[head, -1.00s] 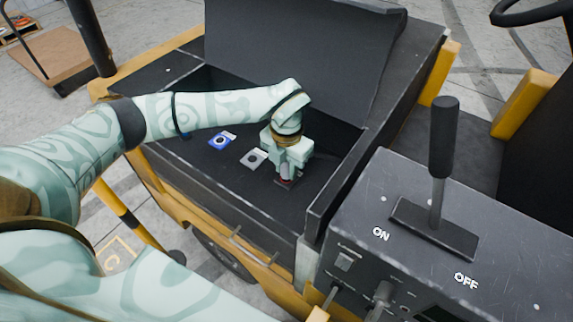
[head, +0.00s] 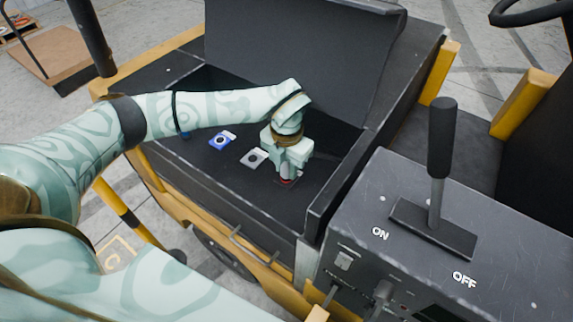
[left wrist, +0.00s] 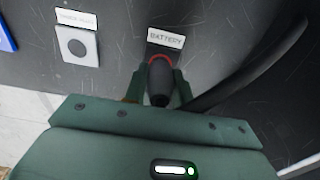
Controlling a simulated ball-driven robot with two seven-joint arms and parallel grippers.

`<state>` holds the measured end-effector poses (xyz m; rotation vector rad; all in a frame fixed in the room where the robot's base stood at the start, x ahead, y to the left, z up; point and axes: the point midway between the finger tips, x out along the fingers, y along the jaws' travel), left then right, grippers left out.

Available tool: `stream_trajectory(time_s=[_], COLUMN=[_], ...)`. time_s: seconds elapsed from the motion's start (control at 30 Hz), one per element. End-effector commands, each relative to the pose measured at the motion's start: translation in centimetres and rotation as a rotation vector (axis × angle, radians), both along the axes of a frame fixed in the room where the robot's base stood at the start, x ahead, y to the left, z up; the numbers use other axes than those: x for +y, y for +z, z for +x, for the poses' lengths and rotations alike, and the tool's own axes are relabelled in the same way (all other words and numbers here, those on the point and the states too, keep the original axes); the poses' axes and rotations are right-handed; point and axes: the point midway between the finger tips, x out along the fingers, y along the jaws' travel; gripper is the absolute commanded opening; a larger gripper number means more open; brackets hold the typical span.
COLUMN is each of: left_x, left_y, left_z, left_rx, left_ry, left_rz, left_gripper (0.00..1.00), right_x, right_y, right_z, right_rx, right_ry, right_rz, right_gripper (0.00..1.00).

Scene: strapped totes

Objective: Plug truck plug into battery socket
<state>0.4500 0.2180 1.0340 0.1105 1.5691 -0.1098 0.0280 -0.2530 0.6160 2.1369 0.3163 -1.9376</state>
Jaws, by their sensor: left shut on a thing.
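My left gripper (head: 287,173) is low inside the open battery bay and shut on the dark truck plug (left wrist: 159,82). In the left wrist view the plug sits between the two green fingers (left wrist: 160,90), its nose pointing at the panel under the label BATTERY (left wrist: 165,39). A red ring of the battery socket (left wrist: 159,57) shows around the nose; in the head view only a bit of red (head: 286,181) shows beneath the fingers. The plug's nose is hidden, so I cannot tell how deep it is. My right gripper is not in view.
A grey socket plate (head: 254,158) and a blue one (head: 221,141) lie left of the gripper. A thick black cable (left wrist: 250,72) runs right from the plug. The raised lid (head: 300,50) stands behind; a console with a lever (head: 441,140) stands to the right.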

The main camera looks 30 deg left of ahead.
Motion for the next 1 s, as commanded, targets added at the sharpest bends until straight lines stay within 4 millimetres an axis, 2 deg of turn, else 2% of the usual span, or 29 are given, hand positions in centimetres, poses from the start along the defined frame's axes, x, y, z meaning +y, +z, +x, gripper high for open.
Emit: stream_trajectory(time_s=[0.77, 0.8, 0.87, 0.9, 1.0], left_x=[0.0, 0.0, 0.0, 0.0, 0.0], left_y=[-1.2, -1.2, -1.2, -1.2, -1.2], left_z=[0.0, 0.0, 0.0, 0.0, 0.0], left_rx=[0.001, 0.001, 0.0, 0.0, 0.0], left_ry=[0.0, 0.0, 0.0, 0.0, 0.0], left_rz=[0.0, 0.0, 0.0, 0.0, 0.0], left_gripper=[0.0, 0.29, 0.46, 0.52, 0.52], right_x=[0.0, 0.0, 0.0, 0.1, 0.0], right_y=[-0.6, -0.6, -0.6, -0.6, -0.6], right_z=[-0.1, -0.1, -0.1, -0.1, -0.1], right_rx=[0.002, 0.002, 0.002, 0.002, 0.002], right_ry=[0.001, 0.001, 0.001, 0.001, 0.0], right_rz=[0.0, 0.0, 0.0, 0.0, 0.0], right_gripper=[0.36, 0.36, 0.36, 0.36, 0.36])
